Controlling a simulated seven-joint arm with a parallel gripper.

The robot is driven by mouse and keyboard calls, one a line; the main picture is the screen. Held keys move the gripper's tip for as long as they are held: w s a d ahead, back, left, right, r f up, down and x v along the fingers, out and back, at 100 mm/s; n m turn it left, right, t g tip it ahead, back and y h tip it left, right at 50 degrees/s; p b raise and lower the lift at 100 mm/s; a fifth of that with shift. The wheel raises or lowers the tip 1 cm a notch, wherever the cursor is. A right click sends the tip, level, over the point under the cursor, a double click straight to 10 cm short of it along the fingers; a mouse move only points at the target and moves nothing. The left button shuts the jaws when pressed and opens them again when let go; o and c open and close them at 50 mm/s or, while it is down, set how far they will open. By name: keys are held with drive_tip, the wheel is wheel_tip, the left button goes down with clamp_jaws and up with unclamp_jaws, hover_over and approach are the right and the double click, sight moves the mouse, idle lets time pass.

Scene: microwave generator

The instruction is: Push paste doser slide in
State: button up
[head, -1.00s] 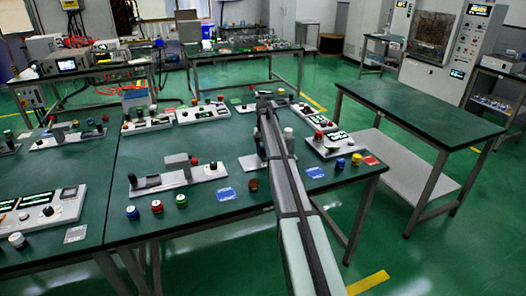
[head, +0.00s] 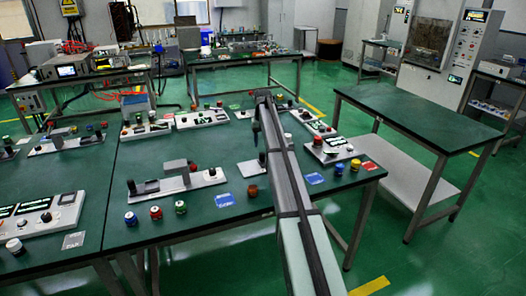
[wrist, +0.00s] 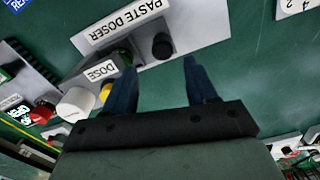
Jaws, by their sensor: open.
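In the wrist view the paste doser (wrist: 197,28) is a light plate with a "PASTE DOSER" label, at the top middle. A black round knob (wrist: 162,46) stands on its dark grey block, which appears to be the slide. My gripper (wrist: 158,65) is open and empty. Its two dark blue fingers point toward the doser, with the knob ahead of the gap between them. No contact is visible. A "DOSE" label (wrist: 98,72) and a green button lie by the left finger, which partly hides the button. In the head view my arm covers part of this area.
A white cap (wrist: 77,103), a yellow part and a red button lie left of the fingers. Green table surface (wrist: 255,85) is bare to the right. In the head view, small jars (head: 155,212) stand along the table's front, and another fixture (head: 178,185) stands left of my arm.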

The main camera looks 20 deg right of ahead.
sight(263, 152)
wheel_tip(263, 152, up, 6)
idle(0.4)
idle(0.3)
